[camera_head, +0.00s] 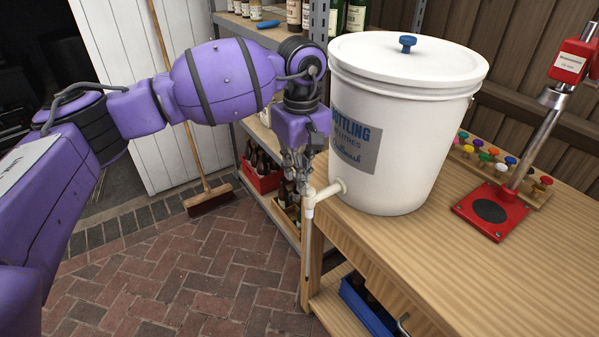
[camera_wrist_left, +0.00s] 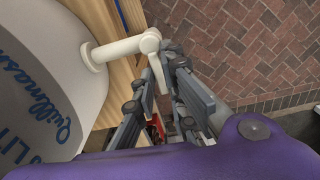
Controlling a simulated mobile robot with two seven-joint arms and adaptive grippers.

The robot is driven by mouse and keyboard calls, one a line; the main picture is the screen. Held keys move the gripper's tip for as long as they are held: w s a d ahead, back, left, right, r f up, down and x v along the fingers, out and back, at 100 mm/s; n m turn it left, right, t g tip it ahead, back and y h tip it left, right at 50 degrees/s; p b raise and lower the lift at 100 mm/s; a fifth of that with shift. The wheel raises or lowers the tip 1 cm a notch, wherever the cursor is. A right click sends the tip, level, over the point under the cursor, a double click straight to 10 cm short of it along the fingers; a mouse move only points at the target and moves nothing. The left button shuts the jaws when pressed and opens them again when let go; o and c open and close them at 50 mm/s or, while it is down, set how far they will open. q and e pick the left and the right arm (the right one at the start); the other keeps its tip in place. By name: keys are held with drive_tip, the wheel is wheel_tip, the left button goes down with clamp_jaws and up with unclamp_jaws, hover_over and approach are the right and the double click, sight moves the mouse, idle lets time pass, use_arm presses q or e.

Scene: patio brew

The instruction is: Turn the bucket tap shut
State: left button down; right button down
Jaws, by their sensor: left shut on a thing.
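The white bottling bucket (camera_head: 398,120) stands on the wooden bench with its lid on. Its cream tap (camera_head: 325,193) sticks out over the bench's left edge, low on the bucket wall, with a thin tube hanging below it. My left gripper (camera_head: 303,184) reaches down at the tap's outer end. In the left wrist view the tap (camera_wrist_left: 120,47) runs from the bucket (camera_wrist_left: 45,80) to an elbow, and a flat cream lever (camera_wrist_left: 158,72) lies between the fingers of my left gripper (camera_wrist_left: 170,60). The fingers are shut on this lever. My right gripper is not in view.
A red bench capper (camera_head: 490,212) and a rack of coloured caps (camera_head: 500,168) stand right of the bucket. A shelf with bottles and a red crate (camera_head: 262,175) is behind my left gripper. A broom (camera_head: 208,198) leans by the white door. The brick floor at left is clear.

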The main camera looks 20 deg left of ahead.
use_arm(q)
drive_tip(key=c, duration=2)
unclamp_jaws()
drive_tip(key=shift+w+d+r, duration=0.2)
drive_tip(key=shift+w+r, duration=0.05)
drive_tip(key=shift+o, duration=0.8)
drive_tip(key=shift+f, duration=0.15)
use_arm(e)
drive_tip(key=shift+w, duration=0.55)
use_arm(q)
drive_tip(key=shift+s+r, duration=0.1)
drive_tip(key=shift+r, duration=0.1)
wheel_tip(320, 180, up, 12)
drive_tip(key=shift+f, duration=0.15)
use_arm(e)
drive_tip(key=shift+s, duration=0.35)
